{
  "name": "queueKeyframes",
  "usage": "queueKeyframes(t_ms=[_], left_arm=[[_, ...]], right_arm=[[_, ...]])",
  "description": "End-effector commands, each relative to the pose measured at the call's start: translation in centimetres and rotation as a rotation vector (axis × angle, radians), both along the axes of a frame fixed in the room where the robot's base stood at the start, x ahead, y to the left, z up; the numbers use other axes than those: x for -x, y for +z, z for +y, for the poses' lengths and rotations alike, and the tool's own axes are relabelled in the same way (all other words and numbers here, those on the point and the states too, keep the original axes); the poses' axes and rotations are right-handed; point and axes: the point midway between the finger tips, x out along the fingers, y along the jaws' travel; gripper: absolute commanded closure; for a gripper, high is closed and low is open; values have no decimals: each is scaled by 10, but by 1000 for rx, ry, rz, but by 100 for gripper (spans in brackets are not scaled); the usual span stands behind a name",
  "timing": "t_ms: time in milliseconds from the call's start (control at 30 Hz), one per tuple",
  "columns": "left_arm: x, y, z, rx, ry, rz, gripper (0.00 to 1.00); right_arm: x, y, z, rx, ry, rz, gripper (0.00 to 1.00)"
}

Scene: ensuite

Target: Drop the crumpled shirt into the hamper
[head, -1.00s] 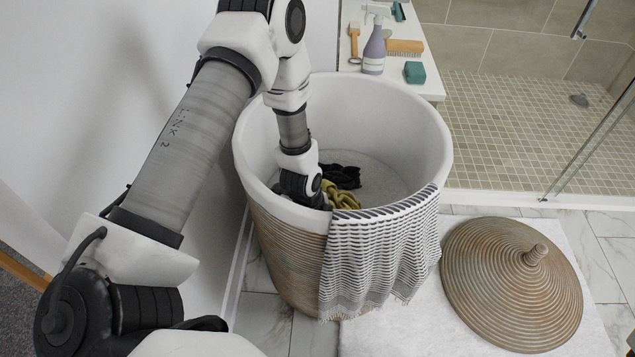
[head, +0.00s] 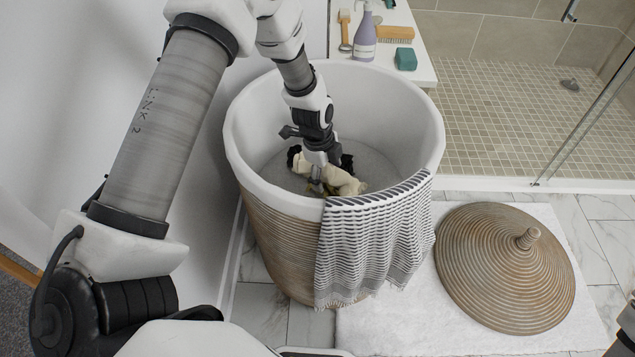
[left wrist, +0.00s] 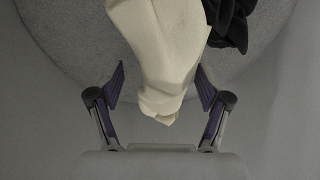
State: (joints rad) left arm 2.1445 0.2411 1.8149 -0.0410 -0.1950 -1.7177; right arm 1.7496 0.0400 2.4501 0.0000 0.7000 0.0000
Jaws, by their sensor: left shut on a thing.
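The hamper (head: 290,255) is a tall woven basket with a white lining, standing open. My left gripper (head: 318,184) reaches down inside it. The crumpled shirt, a cream cloth (head: 343,182), is at the jaws, low inside the hamper. A black cloth (left wrist: 230,22) lies beside the shirt. A little olive cloth shows by the fingertips in the head view. Whether the shirt touches the hamper floor is unclear.
A striped towel (head: 370,245) hangs over the hamper's front rim. The woven lid (head: 490,270) lies on a white mat (head: 400,325) to the right. A ledge behind holds a purple spray bottle (head: 364,40), brushes and a green block (head: 405,59). A wall is close on the left.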

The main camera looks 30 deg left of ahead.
Motion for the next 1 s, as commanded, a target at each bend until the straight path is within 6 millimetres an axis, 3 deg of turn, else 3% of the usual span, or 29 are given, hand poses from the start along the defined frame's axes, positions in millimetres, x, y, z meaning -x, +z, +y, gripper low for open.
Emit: queueKeyframes(t_ms=[200, 400, 600, 1000], left_arm=[[-62, 1, 10, -1, 0, -3, 69], [-94, 1, 15, -1, 0, 0, 69], [-107, 1, 17, 0, 0, 0, 69], [-108, 4, 17, 0, 0, 0, 69]], right_arm=[[0, 4, 0, 0, 0, -1, 60], [0, 6, 0, 0, 0, -1, 60], [0, 7, 0, 0, 0, -1, 60], [0, 10, 0, 0, 0, 0, 60]])
